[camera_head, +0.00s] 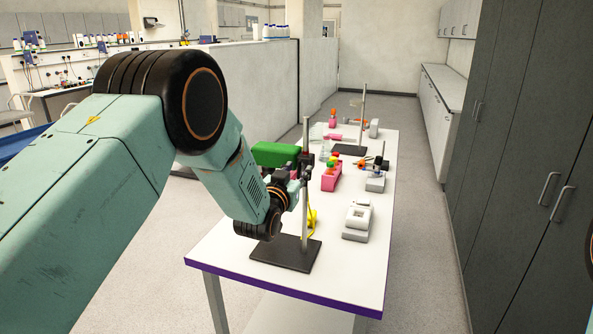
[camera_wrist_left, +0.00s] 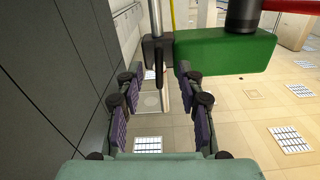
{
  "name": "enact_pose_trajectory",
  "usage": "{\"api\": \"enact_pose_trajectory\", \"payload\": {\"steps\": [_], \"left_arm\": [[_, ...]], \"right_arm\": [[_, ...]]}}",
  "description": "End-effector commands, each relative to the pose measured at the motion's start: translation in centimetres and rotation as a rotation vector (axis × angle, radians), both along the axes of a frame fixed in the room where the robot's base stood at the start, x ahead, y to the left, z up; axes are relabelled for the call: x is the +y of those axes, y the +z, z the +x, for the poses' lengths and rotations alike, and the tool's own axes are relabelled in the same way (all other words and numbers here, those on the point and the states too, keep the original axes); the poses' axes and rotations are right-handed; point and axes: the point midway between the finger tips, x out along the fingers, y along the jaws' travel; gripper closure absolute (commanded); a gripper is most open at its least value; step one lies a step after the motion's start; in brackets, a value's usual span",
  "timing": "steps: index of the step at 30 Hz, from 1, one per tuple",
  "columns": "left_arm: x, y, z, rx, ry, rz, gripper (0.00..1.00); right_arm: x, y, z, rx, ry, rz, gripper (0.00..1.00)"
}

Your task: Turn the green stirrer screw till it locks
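The green stirrer (camera_head: 275,153) is a green block at the upright rod (camera_head: 306,200) of a stand with a dark base (camera_head: 286,252). In the left wrist view the green block (camera_wrist_left: 225,50) is at upper right, beside a dark clamp (camera_wrist_left: 152,52). A slim black screw (camera_wrist_left: 159,78) sticks out of the clamp toward the camera. My left gripper (camera_wrist_left: 160,82) is open, its purple-padded fingers on both sides of the screw, apart from it. In the head view my left gripper (camera_head: 290,178) is at the stand, partly hidden by its wrist. My right gripper is out of view.
The white table (camera_head: 220,252) also holds a pink rack (camera_head: 331,177), a white device (camera_head: 357,219), a grey device (camera_head: 376,182) and a second stand (camera_head: 363,122) farther back. Dark cupboards (camera_head: 520,150) stand right, across an open floor aisle.

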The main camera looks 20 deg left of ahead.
Motion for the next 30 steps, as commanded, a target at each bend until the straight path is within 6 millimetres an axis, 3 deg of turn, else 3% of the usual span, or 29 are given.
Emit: {"api": "enact_pose_trajectory", "payload": {"steps": [10,23,30], "left_arm": [[-0.07,-0.03,0.08,0.001,0.000,0.000,0.62],[-0.08,-0.01,0.08,0.000,-0.001,0.001,0.99],[-0.09,0.01,0.08,0.000,-0.001,0.001,1.00]], "right_arm": [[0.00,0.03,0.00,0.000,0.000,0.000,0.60],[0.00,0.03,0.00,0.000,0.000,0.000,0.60],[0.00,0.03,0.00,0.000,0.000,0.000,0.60]]}}
